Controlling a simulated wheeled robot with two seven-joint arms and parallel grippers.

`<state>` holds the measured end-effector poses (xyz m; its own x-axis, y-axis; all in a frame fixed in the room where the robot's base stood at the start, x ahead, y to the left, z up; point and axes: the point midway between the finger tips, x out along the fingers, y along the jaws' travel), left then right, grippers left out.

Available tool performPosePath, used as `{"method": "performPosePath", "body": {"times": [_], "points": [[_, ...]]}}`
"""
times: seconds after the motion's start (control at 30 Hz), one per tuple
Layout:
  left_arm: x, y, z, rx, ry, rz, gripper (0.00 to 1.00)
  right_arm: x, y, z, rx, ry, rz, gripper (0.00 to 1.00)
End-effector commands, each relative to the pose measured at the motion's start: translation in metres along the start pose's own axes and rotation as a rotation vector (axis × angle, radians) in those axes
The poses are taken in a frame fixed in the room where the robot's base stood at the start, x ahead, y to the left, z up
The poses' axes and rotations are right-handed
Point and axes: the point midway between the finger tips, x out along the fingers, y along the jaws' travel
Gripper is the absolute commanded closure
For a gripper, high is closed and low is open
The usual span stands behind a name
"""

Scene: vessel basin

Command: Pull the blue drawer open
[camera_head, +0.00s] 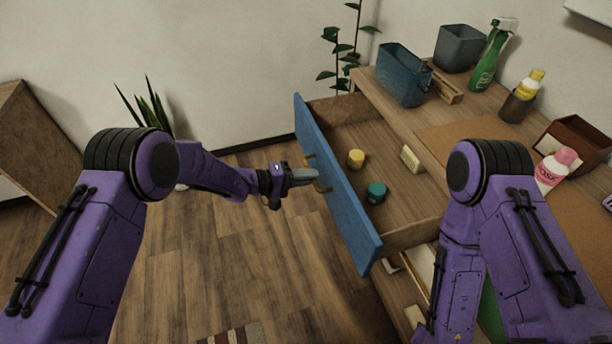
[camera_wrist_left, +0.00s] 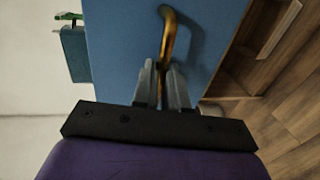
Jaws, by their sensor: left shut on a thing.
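The blue drawer (camera_head: 337,187) stands well out from the wooden desk, and its inside shows. A brass handle (camera_head: 315,172) is on its front. My left gripper (camera_head: 312,175) is at the handle, its fingers shut on it. In the left wrist view the two grey fingers (camera_wrist_left: 163,88) close around the brass bar (camera_wrist_left: 168,42) in front of the blue panel (camera_wrist_left: 120,45). My right arm comes down at the right over the desk, and its gripper is not in view.
On the desk stand a blue bin (camera_head: 402,76), a grey bin (camera_head: 459,48), a green spray bottle (camera_head: 489,62) and a pink bottle (camera_head: 554,170). The floor left of the drawer is clear.

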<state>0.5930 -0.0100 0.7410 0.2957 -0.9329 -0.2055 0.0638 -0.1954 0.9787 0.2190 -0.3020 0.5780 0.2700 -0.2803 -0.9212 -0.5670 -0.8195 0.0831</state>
Motion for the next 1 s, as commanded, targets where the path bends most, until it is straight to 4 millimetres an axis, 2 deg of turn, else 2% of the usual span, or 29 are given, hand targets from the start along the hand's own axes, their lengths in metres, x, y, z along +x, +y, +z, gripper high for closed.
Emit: {"method": "performPosePath", "body": {"times": [0.07,0.1,0.13,0.17,0.43,0.53,0.8,1.0], "points": [[0.0,0.0,0.0,0.001,0.0,0.0,1.0,0.0,0.0,0.0,0.0,0.0,0.0,0.53],[0.0,0.0,0.0,0.001,0.0,0.0,0.78,0.0,0.0,0.0,0.0,0.0,0.0,0.53],[0.0,0.0,0.0,0.001,0.0,0.0,0.68,0.0,0.0,0.0,0.0,0.0,0.0,0.53],[-0.001,0.0,0.0,0.001,0.001,0.0,0.63,0.0,0.0,0.0,0.0,0.0,0.0,0.53],[-0.001,0.0,-0.001,0.0,0.002,0.0,0.63,0.0,0.0,0.0,0.0,0.0,0.0,0.53],[-0.01,-0.001,-0.001,0.0,0.003,-0.001,0.63,0.001,0.0,0.0,0.0,0.0,0.0,0.53],[-0.072,-0.001,-0.001,0.0,0.004,0.0,0.63,0.006,-0.001,0.002,0.0,0.0,0.0,0.53],[-0.102,-0.001,-0.001,0.0,0.002,0.0,0.63,0.007,-0.001,0.003,0.0,0.0,0.0,0.53]]}}
